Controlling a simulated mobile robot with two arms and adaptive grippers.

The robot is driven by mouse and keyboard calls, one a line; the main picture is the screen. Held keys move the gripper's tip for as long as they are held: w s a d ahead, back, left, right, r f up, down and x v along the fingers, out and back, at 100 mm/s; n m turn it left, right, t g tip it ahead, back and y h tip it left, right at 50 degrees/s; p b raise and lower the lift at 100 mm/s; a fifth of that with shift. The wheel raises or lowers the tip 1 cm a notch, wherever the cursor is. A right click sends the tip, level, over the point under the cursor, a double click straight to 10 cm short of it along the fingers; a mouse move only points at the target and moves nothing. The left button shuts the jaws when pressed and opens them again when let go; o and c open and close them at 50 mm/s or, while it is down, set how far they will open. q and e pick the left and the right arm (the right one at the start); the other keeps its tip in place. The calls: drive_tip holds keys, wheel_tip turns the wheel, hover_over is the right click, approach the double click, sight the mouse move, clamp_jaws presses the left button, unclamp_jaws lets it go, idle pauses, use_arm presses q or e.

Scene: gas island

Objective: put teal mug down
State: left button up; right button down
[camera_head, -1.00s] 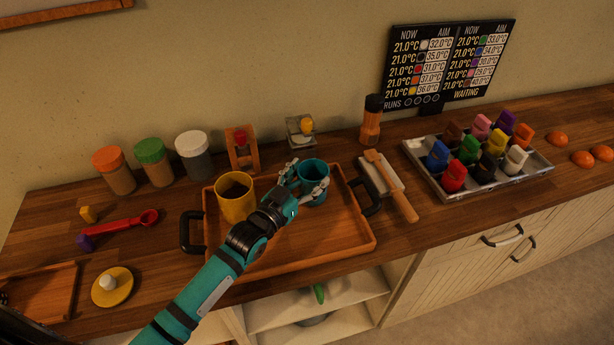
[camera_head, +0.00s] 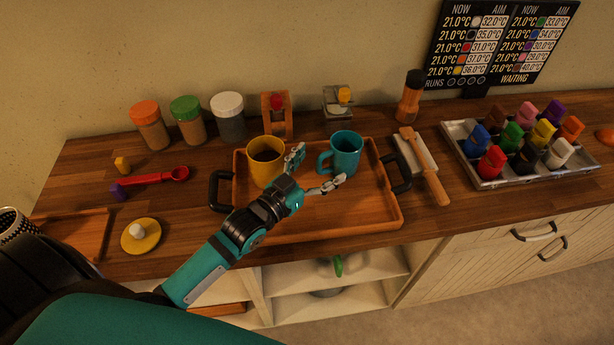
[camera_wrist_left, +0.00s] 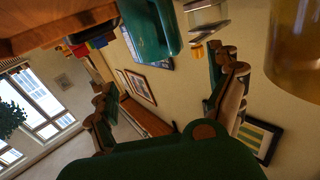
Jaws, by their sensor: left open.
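The teal mug (camera_head: 346,153) stands upright on the wooden tray (camera_head: 330,215), towards its back right, with its handle facing left. My left gripper (camera_head: 314,172) is open and empty, in front of the mug and to its left, its fingers spread and apart from the mug body. In the left wrist view the mug (camera_wrist_left: 150,30) shows at the top, beyond the open fingers (camera_wrist_left: 170,95). A yellow mug (camera_head: 265,160) stands on the tray to the left of my gripper. My right gripper is not in view.
Jars (camera_head: 188,118), a brown bottle (camera_head: 410,97) and small stands line the back. A rolling pin (camera_head: 424,165) lies right of the tray, near a metal rack (camera_head: 490,180) of coloured items. A red spoon (camera_head: 155,178) and yellow dish (camera_head: 141,236) lie left. The tray's front right is clear.

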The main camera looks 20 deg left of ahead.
use_arm(q)
drive_tip(key=v, duration=0.4)
drive_tip(key=shift+s, duration=0.2)
drive_tip(key=shift+r, duration=0.15)
